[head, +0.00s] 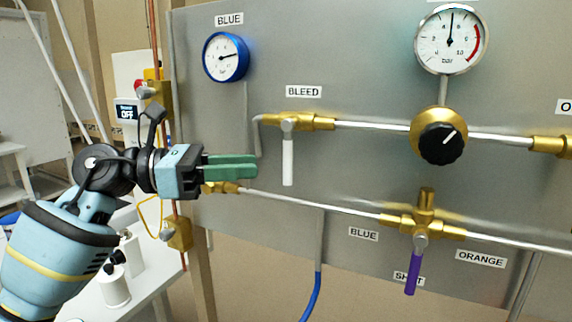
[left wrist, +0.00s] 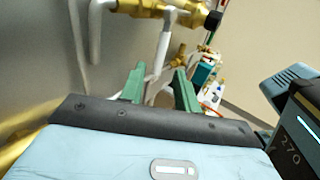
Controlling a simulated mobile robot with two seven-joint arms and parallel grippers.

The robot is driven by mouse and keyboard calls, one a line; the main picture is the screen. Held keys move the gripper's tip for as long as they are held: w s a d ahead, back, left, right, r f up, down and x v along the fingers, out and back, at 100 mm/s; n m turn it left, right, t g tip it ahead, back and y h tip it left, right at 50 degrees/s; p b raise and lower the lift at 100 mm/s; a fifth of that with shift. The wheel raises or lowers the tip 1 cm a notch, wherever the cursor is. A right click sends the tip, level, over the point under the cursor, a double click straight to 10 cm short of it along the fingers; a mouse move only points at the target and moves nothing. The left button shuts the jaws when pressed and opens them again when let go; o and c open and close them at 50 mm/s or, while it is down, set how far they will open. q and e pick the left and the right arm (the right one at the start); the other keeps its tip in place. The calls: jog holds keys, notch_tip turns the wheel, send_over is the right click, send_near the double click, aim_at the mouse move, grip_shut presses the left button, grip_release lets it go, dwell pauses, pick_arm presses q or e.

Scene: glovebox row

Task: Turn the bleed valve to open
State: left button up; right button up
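The bleed valve is a brass body (head: 300,123) under the BLEED label, on the upper pipe. Its white lever (head: 288,162) hangs straight down, across the line of the pipe. My left gripper (head: 257,167) points right with its green fingers, just left of the lever and apart from it, at about its mid-height. In the left wrist view, the fingers (left wrist: 160,88) are open with a clear gap. A pale bar that looks like the lever (left wrist: 157,50) shows ahead between them. My right gripper is in neither view.
A black knob (head: 442,143) and a pressure gauge (head: 449,40) are to the right. A lower brass valve with a purple lever (head: 412,273) hangs below right. A bent tube (head: 257,137) comes down near my fingertips. A blue gauge (head: 226,57) is above.

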aim_at(288, 164)
pick_arm(q)
jog(key=shift+w+d+p, duration=0.2)
jog(key=shift+w+d, duration=0.05)
jog(key=shift+d, duration=1)
jog(key=shift+w+d+p, duration=0.2)
jog(key=shift+w+d, duration=0.05)
jog(key=shift+d, duration=1.05)
jog(key=shift+w+d+p, duration=0.2)
jog(key=shift+w+d, duration=0.05)
jog(key=shift+d, duration=1)
grip_shut()
